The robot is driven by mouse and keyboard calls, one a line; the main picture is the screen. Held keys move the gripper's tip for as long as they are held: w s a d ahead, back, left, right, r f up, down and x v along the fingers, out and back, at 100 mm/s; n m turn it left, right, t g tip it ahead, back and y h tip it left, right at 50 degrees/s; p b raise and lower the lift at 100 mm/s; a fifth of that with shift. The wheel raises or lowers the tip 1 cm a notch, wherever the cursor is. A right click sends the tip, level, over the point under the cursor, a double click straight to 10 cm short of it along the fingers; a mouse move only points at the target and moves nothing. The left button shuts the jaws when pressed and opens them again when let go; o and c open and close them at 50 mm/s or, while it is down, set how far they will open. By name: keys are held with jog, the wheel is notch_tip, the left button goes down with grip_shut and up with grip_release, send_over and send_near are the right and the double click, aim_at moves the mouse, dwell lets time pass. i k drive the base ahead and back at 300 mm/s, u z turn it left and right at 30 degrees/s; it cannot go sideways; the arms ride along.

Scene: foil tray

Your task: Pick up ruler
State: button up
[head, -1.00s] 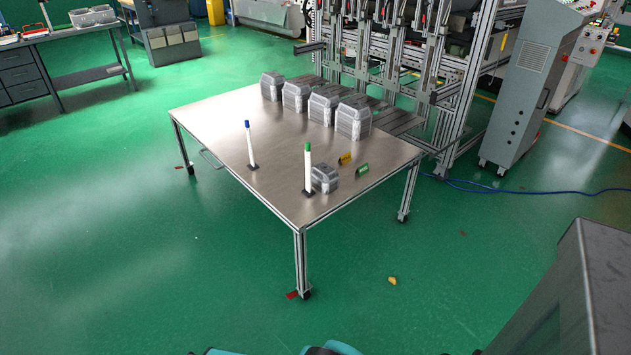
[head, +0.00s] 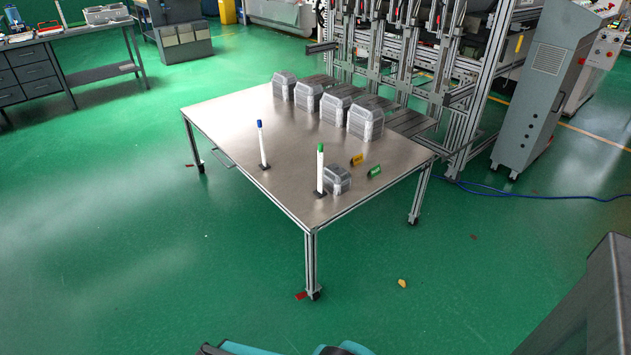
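No ruler can be made out in the head view. A steel-topped table (head: 235,128) stands ahead on the green floor. On it, a white marker-like stick with a blue top (head: 262,146) and one with a green top (head: 320,168) stand upright on small dark bases. My gripper is not in view; only teal and dark parts of my own body show at the bottom edge.
Several grey foil-like containers (head: 335,103) stand in a row along the table's back edge. A smaller one (head: 337,180) is beside the green-topped stick. A metal frame machine (head: 440,70) and a grey cabinet (head: 535,90) stand behind.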

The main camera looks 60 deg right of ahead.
aim_at(319, 192)
jog(key=i, duration=0.95)
